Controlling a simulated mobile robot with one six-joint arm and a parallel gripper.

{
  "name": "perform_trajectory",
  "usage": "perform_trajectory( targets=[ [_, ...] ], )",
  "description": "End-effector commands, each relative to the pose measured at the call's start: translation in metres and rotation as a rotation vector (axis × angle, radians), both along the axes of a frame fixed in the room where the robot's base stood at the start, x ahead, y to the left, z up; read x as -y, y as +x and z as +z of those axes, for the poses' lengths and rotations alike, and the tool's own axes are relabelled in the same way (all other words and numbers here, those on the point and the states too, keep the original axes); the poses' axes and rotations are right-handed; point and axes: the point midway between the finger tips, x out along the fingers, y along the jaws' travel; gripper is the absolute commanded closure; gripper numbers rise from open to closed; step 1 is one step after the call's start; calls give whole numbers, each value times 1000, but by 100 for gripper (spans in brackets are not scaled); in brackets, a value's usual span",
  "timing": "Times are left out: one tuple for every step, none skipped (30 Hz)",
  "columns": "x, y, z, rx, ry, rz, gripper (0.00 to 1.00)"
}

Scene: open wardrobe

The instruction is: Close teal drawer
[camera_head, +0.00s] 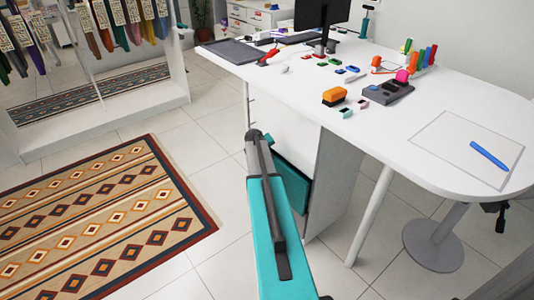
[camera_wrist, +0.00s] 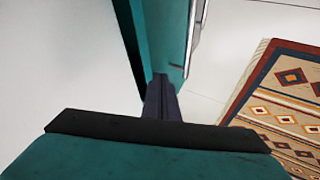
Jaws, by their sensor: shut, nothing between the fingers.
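The teal drawer (camera_head: 293,182) is in the pedestal under the white desk, partly hidden behind my arm in the head view. A teal panel of it (camera_wrist: 163,35) fills the upper middle of the wrist view, with a pale edge along its right side. My gripper (camera_wrist: 160,82) is shut and empty, its dark fingers pointing at the lower end of this panel. The tips are at or very near it; I cannot tell whether they touch. In the head view my gripper is not clearly visible. How far the drawer stands out is unclear.
The white desk (camera_head: 300,97) overhangs the pedestal, with a grey side panel (camera_head: 335,170) and a white leg (camera_head: 372,210) to the right. A patterned rug (camera_head: 110,220) lies left on the tiled floor. The open wardrobe (camera_head: 120,95) stands behind it.

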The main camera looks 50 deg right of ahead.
Motion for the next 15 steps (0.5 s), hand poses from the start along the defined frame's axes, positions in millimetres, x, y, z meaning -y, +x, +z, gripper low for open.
perform_trajectory(
  targets=[
    [-2, 2, 0, 0, -1, 4, 100],
    [-3, 3, 0, 0, 0, 5, 100],
    [-3, 3, 0, 0, -1, 6, 100],
    [-4, 4, 0, 0, 0, 7, 100],
    [-5, 4, 0, 0, 0, 7, 100],
    [-5, 5, 0, 0, -1, 9, 100],
    [-6, 5, 0, 0, 0, 9, 100],
    [-6, 5, 0, 0, 0, 9, 100],
    [-7, 6, 0, 0, 0, 10, 100],
    [-7, 6, 0, 0, 0, 10, 100],
    [-7, 6, 0, 0, 0, 10, 100],
    [-7, 6, 0, 0, 0, 10, 100],
    [-8, 6, 0, 0, 0, 10, 100],
    [-9, 6, 0, 0, 0, 11, 100],
    [-10, 7, 0, 0, 0, 12, 100]
  ],
)
